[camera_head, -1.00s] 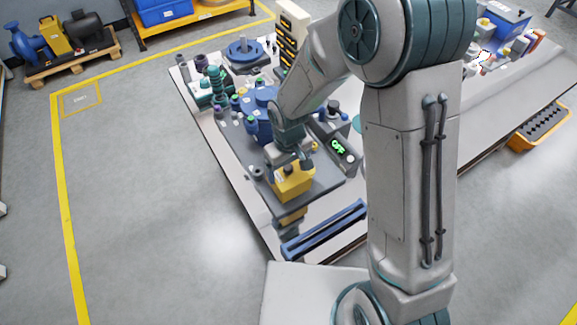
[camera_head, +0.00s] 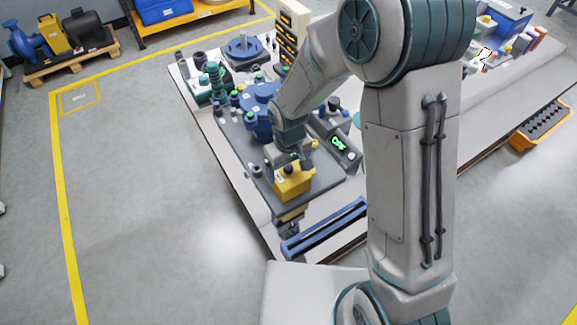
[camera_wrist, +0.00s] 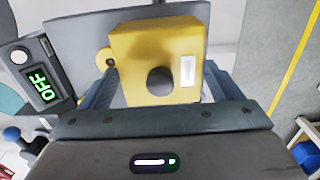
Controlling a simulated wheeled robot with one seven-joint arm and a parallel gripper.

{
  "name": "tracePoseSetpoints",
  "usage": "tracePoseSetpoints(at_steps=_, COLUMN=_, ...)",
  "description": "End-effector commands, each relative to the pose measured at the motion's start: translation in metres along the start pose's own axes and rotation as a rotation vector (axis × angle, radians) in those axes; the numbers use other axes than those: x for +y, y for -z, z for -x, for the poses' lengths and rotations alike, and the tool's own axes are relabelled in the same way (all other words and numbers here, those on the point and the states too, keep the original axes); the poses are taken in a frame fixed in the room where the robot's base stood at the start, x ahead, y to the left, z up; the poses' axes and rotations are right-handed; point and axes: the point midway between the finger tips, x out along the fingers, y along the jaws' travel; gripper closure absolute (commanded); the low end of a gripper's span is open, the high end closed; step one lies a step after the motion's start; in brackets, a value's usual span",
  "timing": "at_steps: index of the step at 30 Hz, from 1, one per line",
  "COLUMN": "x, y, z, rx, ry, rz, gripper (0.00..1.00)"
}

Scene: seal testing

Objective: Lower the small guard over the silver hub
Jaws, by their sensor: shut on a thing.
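The small guard is a yellow box with a round black knob and a white label. In the wrist view the guard (camera_wrist: 185,47) sits between the two fingers of my gripper (camera_wrist: 157,82), which is shut on it. In the head view the guard (camera_head: 293,183) is at the front end of the grey base plate (camera_head: 329,180), under my gripper (camera_head: 289,164). I cannot tell whether it touches the plate or hangs just above it. I cannot make out the silver hub in either view.
A blue pump housing (camera_head: 257,105) is behind. A blue rail (camera_head: 325,228) lies at the table's front edge.

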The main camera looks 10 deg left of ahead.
Motion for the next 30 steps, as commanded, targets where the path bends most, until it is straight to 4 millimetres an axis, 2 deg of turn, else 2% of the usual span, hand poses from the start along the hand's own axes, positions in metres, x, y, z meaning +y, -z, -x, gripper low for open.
tracePoseSetpoints(at_steps=30, x=0.0000, y=0.0004, z=-0.0110, rx=0.001, ry=0.000, rz=0.000, gripper=0.44)
